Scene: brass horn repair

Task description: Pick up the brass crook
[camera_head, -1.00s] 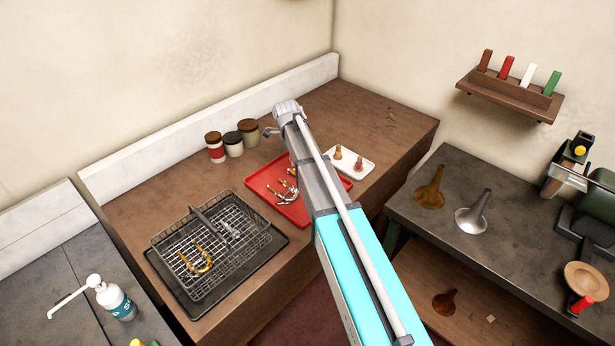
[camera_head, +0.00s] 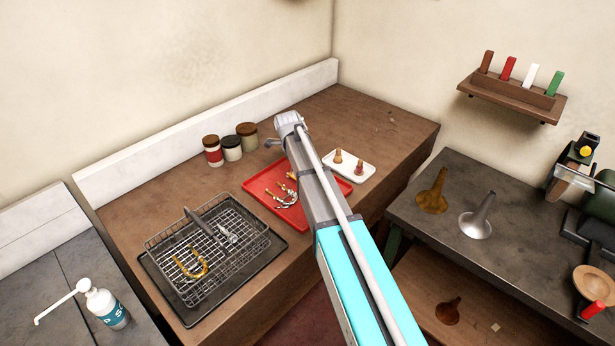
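A U-shaped gold-coloured brass crook (camera_head: 190,265) lies in the front left part of a black wire basket (camera_head: 262,241). Other small brass and silver-coloured curved pieces (camera_head: 286,193) lie on a red tray (camera_head: 262,183), partly behind my arm. My arm reaches over the brown bench, with its far end above and behind the red tray, to the right of the basket. I cannot make out any gripper fingers; only a small grey part sticks out left of the arm's end. The arm hides part of the red tray.
The basket stands on a dark tray (camera_head: 187,317) near the bench's front edge. Three lidded jars (camera_head: 232,149) stand behind. A white tray (camera_head: 361,171) with two small pieces is right of my arm. A pump bottle (camera_head: 108,308) stands left.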

